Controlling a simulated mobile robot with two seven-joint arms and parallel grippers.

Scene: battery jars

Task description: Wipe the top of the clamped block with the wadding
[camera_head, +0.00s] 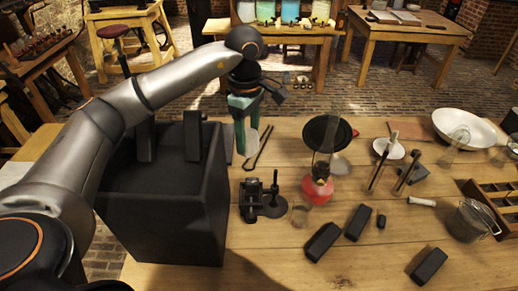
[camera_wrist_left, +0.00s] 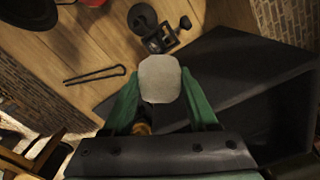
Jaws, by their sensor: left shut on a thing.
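My left gripper (camera_head: 246,104) has green fingers and is shut on a pale grey-white pad, the wadding (camera_head: 252,141). The pad also shows between the fingertips in the left wrist view (camera_wrist_left: 160,79). The gripper holds it in the air beside the big black box, near the table's back left. A small black clamp (camera_head: 251,200) stands on the table right of the box, in front of the wadding and apart from it. It also shows in the left wrist view (camera_wrist_left: 160,40), beyond the pad. The dark block in it is hard to tell from the clamp. My right gripper is out of view.
The tall black box (camera_head: 165,225) stands close left of the clamp. Black tongs (camera_head: 260,148) lie behind it. A round-based stand (camera_head: 272,207) and a glass beaker (camera_head: 300,214) are to its right. Black blocks (camera_head: 322,241) lie at the front. A red burner (camera_head: 318,185) stands further right.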

